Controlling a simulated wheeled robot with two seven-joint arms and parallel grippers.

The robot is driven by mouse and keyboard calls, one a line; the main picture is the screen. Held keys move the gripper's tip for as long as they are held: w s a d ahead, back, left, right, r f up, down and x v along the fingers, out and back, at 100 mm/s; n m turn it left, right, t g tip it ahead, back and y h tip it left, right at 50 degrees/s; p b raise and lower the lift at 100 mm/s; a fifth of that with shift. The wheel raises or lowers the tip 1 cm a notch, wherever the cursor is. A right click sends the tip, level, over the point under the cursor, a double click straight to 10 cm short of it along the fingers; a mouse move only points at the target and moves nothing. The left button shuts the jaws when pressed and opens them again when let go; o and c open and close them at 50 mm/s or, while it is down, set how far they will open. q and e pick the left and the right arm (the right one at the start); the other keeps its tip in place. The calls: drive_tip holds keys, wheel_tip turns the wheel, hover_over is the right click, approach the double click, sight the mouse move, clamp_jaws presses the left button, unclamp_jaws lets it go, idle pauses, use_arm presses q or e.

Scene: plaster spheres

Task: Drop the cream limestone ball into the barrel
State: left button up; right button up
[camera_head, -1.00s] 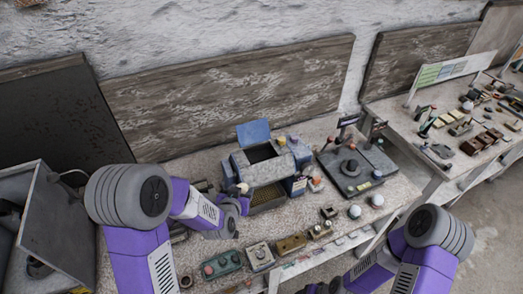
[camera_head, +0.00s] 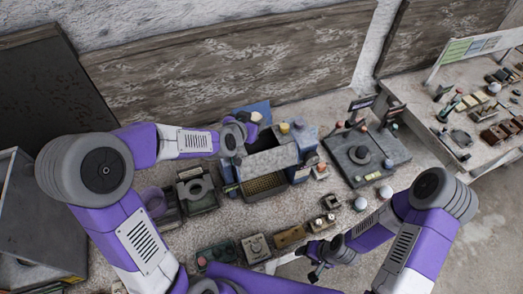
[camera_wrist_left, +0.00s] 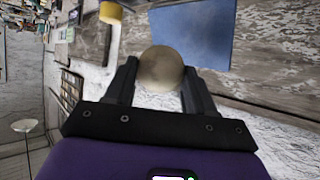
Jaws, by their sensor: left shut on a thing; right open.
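My left gripper (camera_head: 248,124) is shut on the cream limestone ball (camera_head: 256,117). In the left wrist view the round, pale ball (camera_wrist_left: 161,69) sits between the two dark fingers. The gripper is raised beside the open blue lid (camera_head: 262,110), over the back left of a grey box-like machine (camera_head: 268,160). Its dark top opening, which looks like the barrel (camera_head: 285,138), is partly hidden by my left gripper. The ball is at its upper left in the picture. My right gripper (camera_head: 316,272) is open and empty, low in front of the bench.
A yellow knob (camera_head: 284,127) stands on the machine's rim. A dark plate device (camera_head: 360,156) is to the right, with pale balls (camera_head: 385,192) in front. Small boxes (camera_head: 290,236) line the bench's front edge. A wooden board (camera_head: 230,65) stands behind.

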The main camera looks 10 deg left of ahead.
use_arm(q)
drive_tip(key=f, duration=0.1)
drive_tip(key=f+b, duration=0.1)
drive_tip(key=shift+w+f, duration=0.2)
drive_tip(key=shift+f, duration=0.2)
drive_tip(key=shift+s+f+b, duration=0.25)
drive_tip(key=shift+f+b, duration=0.05)
drive_tip(key=shift+b, duration=0.3)
drive_tip(key=shift+w, duration=0.2)
drive_tip(key=o, duration=1.2)
drive_tip(key=shift+s, duration=0.1)
drive_tip(key=shift+o, duration=0.2)
drive_tip(key=v, duration=0.7)
drive_tip(key=shift+s, duration=0.25)
